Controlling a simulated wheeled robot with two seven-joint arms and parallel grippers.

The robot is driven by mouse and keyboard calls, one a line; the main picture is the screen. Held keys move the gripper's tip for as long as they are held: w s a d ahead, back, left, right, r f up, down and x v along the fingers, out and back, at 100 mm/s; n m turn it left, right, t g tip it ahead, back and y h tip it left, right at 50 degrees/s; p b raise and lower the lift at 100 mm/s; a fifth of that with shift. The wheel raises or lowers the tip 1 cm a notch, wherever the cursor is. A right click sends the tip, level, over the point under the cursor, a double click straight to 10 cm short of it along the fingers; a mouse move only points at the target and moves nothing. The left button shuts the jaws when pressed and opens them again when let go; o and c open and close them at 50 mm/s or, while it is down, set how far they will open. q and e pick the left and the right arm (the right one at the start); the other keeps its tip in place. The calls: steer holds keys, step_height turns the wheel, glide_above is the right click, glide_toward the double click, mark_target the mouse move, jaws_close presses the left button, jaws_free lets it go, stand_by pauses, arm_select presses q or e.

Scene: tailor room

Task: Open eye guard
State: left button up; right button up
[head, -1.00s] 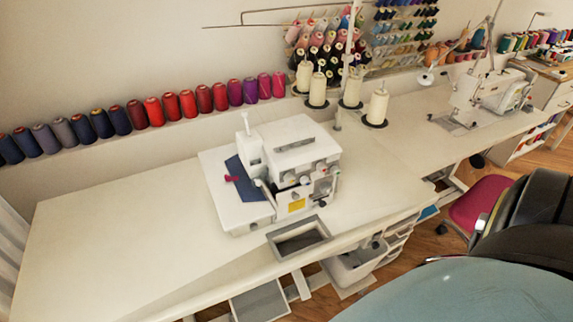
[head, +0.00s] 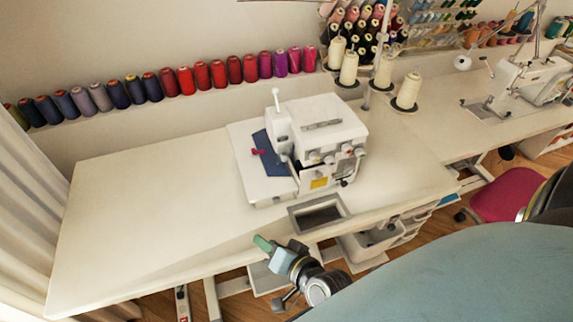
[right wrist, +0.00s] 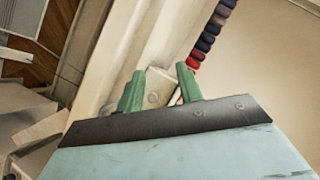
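The white sewing machine (head: 318,140) stands upright on the long white table. A dark blue cloth with a small red piece (head: 258,152) lies on its left plate. I cannot make out the eye guard by the needle; it is too small to tell whether it is open or shut. My right gripper (head: 264,243) is at the table's front edge, below and left of the machine, apart from it. In the right wrist view its two green fingers (right wrist: 159,84) stand apart with nothing between them. My left gripper is in neither view.
A grey-rimmed recessed tray (head: 293,222) sits at the table's front edge between my gripper and the machine. Cream thread cones (head: 348,68) stand behind the machine. Colored spools (head: 168,82) line the wall ledge. The table's left part (head: 150,200) is clear.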

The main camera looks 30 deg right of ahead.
step_height(320, 180, up, 4)
steer(key=w+d+m+t+h, duration=0.1)
steer(key=d+m+t+h, duration=0.2)
steer(key=m, duration=0.2)
steer(key=m+h, duration=0.6)
steer(key=m, duration=0.2)
glide_toward(285, 161)
steer(key=shift+t, duration=0.3)
steer(key=p+x, duration=0.1)
steer(key=x, duration=0.7)
steer(key=shift+f, duration=0.2)
steer(key=shift+c, duration=0.5)
steer(key=shift+d, duration=0.1)
jaws_close()
